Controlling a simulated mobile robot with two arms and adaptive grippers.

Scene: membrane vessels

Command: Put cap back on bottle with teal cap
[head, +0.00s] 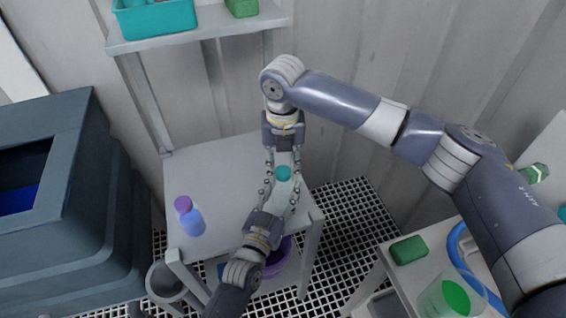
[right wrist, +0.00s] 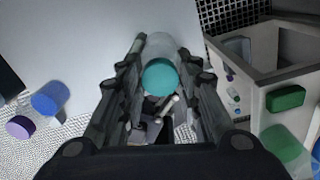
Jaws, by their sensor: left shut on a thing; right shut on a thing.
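The teal cap (head: 283,173) is between the two facing grippers in the head view. In the right wrist view the cap (right wrist: 160,76) sits at the end of a clear bottle (right wrist: 160,44); whether it is seated I cannot tell. The fingers hide most of the bottle in the head view, and the exact contacts are hidden.
A blue bottle with a purple cap (head: 192,222) stands on the grey table (head: 215,165) at left; it also shows in the right wrist view (right wrist: 50,98). A shelf (head: 215,28) is behind, a dark bin (head: 75,150) left. A green box (head: 408,250) sits right.

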